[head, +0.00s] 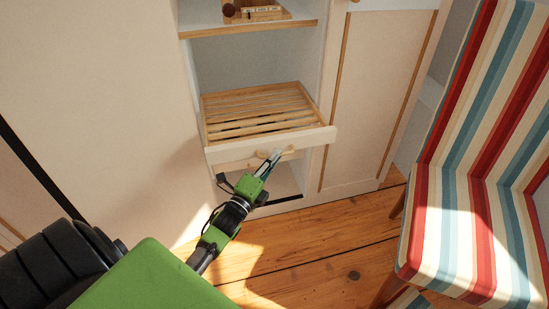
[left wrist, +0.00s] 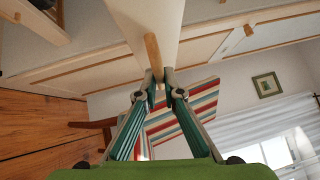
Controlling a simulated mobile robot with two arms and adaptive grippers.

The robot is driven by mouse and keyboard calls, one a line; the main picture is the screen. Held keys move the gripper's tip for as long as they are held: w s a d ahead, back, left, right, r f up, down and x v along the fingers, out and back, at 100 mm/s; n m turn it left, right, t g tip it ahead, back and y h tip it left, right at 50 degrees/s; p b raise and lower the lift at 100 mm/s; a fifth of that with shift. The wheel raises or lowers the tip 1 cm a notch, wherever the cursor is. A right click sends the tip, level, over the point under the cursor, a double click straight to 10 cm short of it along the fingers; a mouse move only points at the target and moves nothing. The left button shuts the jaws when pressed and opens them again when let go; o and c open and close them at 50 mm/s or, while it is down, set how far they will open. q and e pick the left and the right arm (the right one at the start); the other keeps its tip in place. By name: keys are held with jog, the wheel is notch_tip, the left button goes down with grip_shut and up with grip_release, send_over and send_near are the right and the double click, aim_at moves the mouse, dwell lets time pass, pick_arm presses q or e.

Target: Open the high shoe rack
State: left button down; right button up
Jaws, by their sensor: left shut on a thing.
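The slatted wooden shoe rack (head: 262,108) stands pulled partly out of the pale cabinet, with its white front (head: 315,137) ahead of the opening. A short wooden handle (head: 289,150) is on this front. My left gripper (head: 273,157) is at the handle in the head view. In the left wrist view, my left gripper (left wrist: 163,75) is shut on the lower end of the wooden handle (left wrist: 152,52), beside the white front (left wrist: 145,15). The fingers partly hide the handle in the head view. My right gripper is not in view.
A shelf (head: 250,30) above the rack bears a small wooden item (head: 258,13). A closed cabinet door (head: 370,90) is to the right. A striped chair (head: 455,220) stands at the right. The wooden floor (head: 320,245) is clear between chair and cabinet.

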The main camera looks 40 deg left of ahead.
pick_arm(q)
jog(key=shift+s+d, duration=0.15)
jog(key=c, duration=2.2)
grip_release()
jog(key=shift+o, duration=0.2)
jog(key=s+f, duration=0.1)
jog(key=s, duration=1)
jog(key=shift+s+d+f, duration=0.35)
jog(key=shift+s+d, duration=0.05)
